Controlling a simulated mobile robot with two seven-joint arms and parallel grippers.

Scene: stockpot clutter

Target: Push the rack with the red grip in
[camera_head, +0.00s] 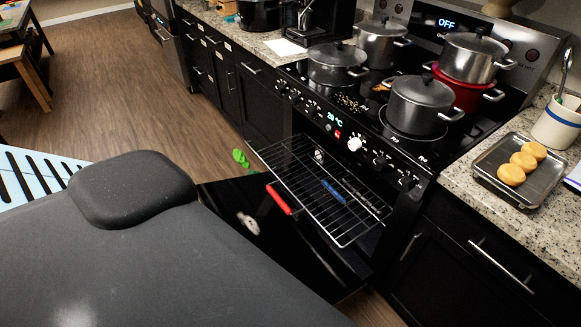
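The wire oven rack (318,198) sticks out of the open oven (360,170) below the stove's control panel. Its red grip (279,199) is on the rack's front edge, at the left end nearest the open door. The oven door (270,235) is folded down, with the rack above it. Neither gripper shows in the head view, so nothing is seen touching the rack or its grip. A large dark grey shape of my own body fills the lower left and hides part of the door.
Several pots, including a grey one (418,104), stand on the cooktop. A blue object (333,192) shows through the rack. A green object (241,158) lies on the floor left of the rack. A tray (483,166) with yellow rounds sits on the right counter. Wooden floor (130,90) is open at left.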

